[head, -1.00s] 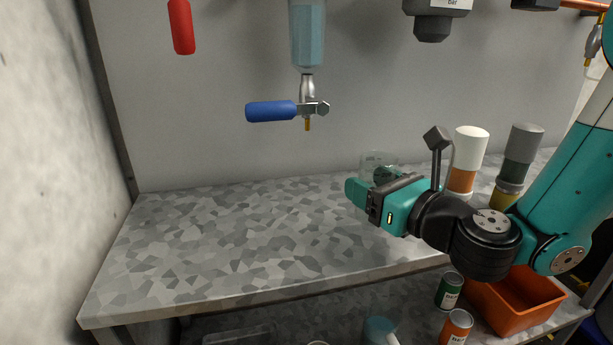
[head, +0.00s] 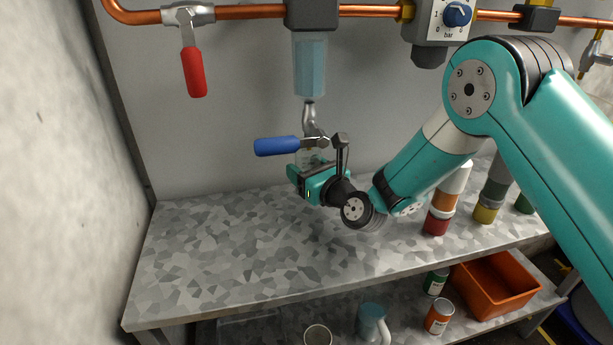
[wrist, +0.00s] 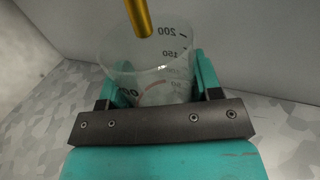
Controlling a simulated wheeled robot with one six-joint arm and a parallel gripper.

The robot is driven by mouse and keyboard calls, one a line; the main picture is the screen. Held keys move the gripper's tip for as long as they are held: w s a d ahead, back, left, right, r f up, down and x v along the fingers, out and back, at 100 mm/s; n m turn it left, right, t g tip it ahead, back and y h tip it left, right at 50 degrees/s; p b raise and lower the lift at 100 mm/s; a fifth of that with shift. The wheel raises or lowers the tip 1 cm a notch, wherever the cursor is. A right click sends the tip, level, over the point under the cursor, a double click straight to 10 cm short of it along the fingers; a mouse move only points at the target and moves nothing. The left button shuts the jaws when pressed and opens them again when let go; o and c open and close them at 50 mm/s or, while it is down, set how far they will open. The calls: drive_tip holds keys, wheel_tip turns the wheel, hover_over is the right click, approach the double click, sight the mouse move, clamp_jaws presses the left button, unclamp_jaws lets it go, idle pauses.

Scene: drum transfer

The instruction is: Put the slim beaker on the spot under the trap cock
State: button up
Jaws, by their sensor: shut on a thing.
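A clear graduated beaker (head: 314,157) is between the fingers of my gripper (head: 303,172), near the back wall. The wrist view shows the beaker (wrist: 148,70) upright with dark markings, and my gripper (wrist: 160,85) shut around its sides. The trap cock (head: 309,120) hangs just above, under a blue-tinted clear bowl, with its blue handle (head: 276,146) pointing left. In the wrist view its brass spout (wrist: 139,16) shows over the beaker's mouth. My gripper hides the beaker's lower part in the head view, so its gap to the bench cannot be told. No marked spot is visible.
The mottled grey bench (head: 220,245) is clear at left and front. A red-handled valve (head: 193,70) hangs at upper left. Several banded bottles (head: 444,202) stand right, behind my arm. An orange bin (head: 497,285), cans and a blue jug (head: 372,322) are on the lower shelf.

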drive_tip(key=shift+f+b, duration=0.3)
drive_tip(key=shift+f, duration=1.2)
drive_tip(key=shift+f, duration=0.15)
drive_tip(key=o, duration=1)
drive_tip(key=shift+d, duration=0.15)
